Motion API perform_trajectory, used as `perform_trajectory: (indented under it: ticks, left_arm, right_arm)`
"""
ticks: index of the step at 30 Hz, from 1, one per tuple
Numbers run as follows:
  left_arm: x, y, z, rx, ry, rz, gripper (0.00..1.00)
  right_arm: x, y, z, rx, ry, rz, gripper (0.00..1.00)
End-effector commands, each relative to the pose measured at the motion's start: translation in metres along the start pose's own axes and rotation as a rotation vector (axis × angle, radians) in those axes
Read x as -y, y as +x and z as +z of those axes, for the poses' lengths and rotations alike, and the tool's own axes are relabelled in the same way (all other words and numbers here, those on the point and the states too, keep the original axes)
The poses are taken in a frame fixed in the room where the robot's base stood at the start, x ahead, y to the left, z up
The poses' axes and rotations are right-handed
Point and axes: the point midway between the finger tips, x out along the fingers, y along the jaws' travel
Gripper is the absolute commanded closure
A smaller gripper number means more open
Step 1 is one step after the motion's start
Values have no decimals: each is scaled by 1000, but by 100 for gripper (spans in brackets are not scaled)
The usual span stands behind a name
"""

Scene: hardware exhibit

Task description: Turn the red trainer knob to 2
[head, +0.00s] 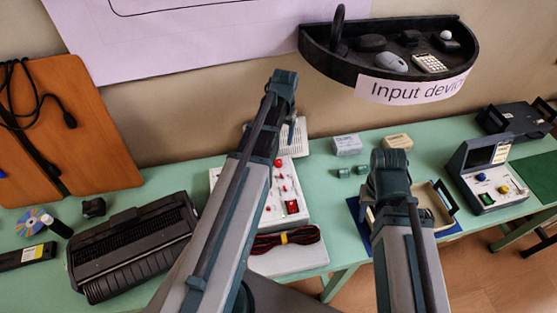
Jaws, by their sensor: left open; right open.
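The trainer is a white panel (256,205) on the green bench in the middle, with several small red parts on it. A red round knob (278,163) shows near its upper edge, and a lit red switch (292,207) sits at its lower right. Which red part is the trainer knob, and its setting, are too small to tell. My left gripper (284,82) is open, high and in front of the wall; its arm covers the panel's left part. My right gripper (390,160) is open, right of the panel and over the tray. Neither appears to touch the panel.
A coiled red and black cable (285,240) lies at the panel's front. A black printer (132,245) stands left. A shallow tray (440,208) and a console (487,172) stand right. A black wall shelf (345,62) hangs above. Small boxes (347,144) lie behind the tray.

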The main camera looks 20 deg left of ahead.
Motion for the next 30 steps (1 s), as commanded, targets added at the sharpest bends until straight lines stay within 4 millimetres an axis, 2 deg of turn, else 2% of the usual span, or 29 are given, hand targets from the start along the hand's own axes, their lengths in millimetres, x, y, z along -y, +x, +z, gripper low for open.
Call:
perform_trajectory:
  ticks: [24, 30]
  left_arm:
    - [0, 113, 0, 0, 0, 0, 31]
    - [0, 130, 0, 0, 0, 0, 31]
  right_arm:
    - [11, 112, -7, 0, 2, 0, 57]
    - [12, 129, -8, 0, 2, 0, 57]
